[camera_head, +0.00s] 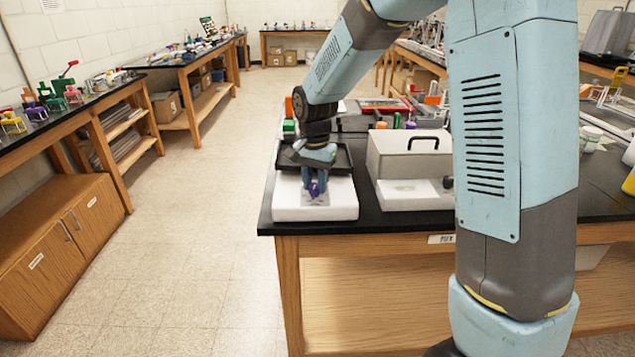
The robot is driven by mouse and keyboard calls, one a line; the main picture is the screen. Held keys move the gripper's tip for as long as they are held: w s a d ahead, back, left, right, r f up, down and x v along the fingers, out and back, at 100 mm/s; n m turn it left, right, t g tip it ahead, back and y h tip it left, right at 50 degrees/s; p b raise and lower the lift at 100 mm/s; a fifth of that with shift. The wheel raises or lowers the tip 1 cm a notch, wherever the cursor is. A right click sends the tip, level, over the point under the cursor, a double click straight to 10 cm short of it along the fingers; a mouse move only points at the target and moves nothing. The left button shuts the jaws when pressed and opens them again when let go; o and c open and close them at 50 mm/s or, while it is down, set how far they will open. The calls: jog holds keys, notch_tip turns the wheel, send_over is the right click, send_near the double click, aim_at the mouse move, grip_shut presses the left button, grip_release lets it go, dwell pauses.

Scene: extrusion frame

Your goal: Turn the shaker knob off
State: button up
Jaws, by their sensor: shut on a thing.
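The shaker (340,207) is a low white box with a dark tray on top, at the near left corner of the black bench. Its knob (315,189) shows as a small purple piece on the front panel. My gripper (314,186) reaches down from above and is shut on the knob. The fingers hide part of the knob, and its turn position is too small to read.
A grey-white box with a black handle (410,160) stands just right of the shaker. Several small items lie behind it on the bench (365,222). The tiled aisle floor (200,240) on the left is clear. A side bench with clamps (60,120) runs along the left wall.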

jog(key=n, duration=0.4)
jog(key=shift+n, duration=0.3)
jog(key=n, duration=0.5)
jog(key=shift+f+n, duration=0.1)
jog(key=shift+n, duration=0.2)
jog(key=n, duration=0.5)
jog(key=shift+s, duration=0.1)
jog(key=shift+n, duration=2.4)
jog(key=o, duration=1.1)
jog(key=shift+c, duration=0.2)
jog(key=shift+a, duration=0.1)
